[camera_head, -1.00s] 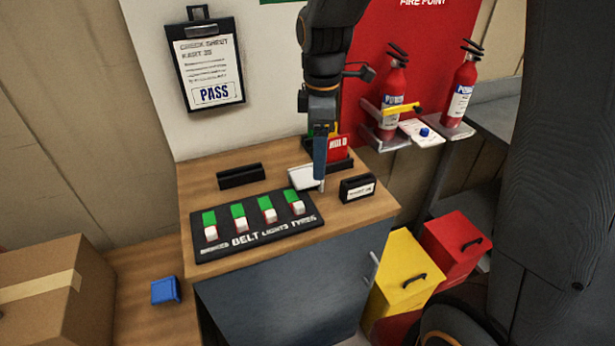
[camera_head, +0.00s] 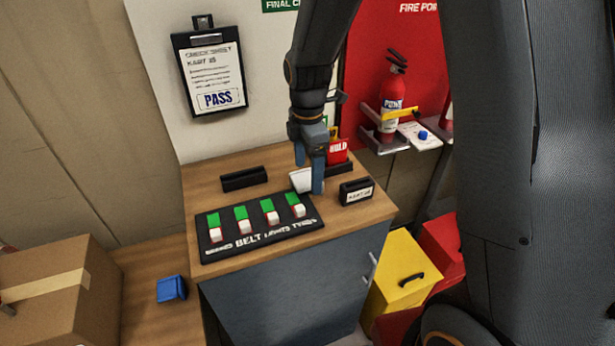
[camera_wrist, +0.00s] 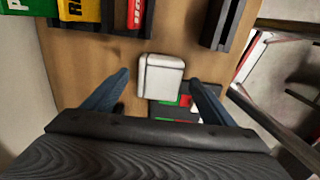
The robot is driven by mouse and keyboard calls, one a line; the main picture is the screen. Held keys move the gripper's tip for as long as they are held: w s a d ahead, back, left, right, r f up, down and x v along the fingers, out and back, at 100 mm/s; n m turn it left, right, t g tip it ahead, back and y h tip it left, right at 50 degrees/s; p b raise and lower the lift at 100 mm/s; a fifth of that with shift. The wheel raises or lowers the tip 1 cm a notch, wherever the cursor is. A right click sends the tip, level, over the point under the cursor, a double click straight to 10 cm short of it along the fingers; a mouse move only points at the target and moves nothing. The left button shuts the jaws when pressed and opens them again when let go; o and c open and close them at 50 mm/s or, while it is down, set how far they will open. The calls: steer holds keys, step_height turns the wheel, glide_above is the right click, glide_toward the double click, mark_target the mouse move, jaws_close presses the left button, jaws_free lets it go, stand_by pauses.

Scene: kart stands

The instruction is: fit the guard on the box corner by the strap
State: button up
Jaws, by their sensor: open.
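The cardboard box (camera_head: 68,318) stands at the lower left in the head view, with a pale tape-like strap (camera_head: 35,289) across its top. A small blue angled piece (camera_head: 171,289), which may be a guard, lies on the wood just right of the box. My gripper (camera_head: 309,175) is over the back of the bench, far from the box. In the wrist view its fingers (camera_wrist: 160,80) are open, one on each side of a white rounded block (camera_wrist: 160,76). I cannot tell if they touch it. The block (camera_head: 299,181) is partly hidden by the fingers in the head view.
A black panel (camera_head: 225,249) with several green-and-white switches lies in front of the gripper. Black holders stand left (camera_head: 243,178) and right (camera_head: 356,191), and a red card (camera_head: 338,151) stands behind. Yellow (camera_head: 401,270) and red bins are below right.

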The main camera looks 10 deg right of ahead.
steer(key=shift+f, duration=0.5)
steer(key=c, duration=1.2)
steer(key=shift+r, duration=0.1)
